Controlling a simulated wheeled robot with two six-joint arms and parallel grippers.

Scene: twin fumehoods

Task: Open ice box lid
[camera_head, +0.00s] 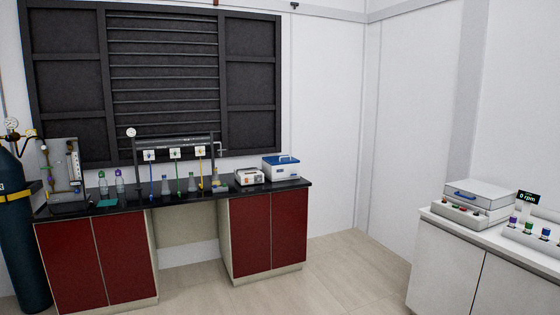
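No box in view is labelled as the ice box, and I cannot tell for sure which one it is. A white box with a blue lid (281,167) stands at the right end of the black bench top, and its lid looks shut. A light grey box with a blue handle (480,194) sits on the white cabinet at the right, and its top looks closed. Neither of my grippers is in view.
The black-topped bench (200,195) with red doors holds flasks, bottles and a small white device (249,177). A dark gas cylinder (14,225) stands at far left. A white cabinet (440,262) at right carries a rack of coloured-cap vials (535,232). The floor (335,272) between is clear.

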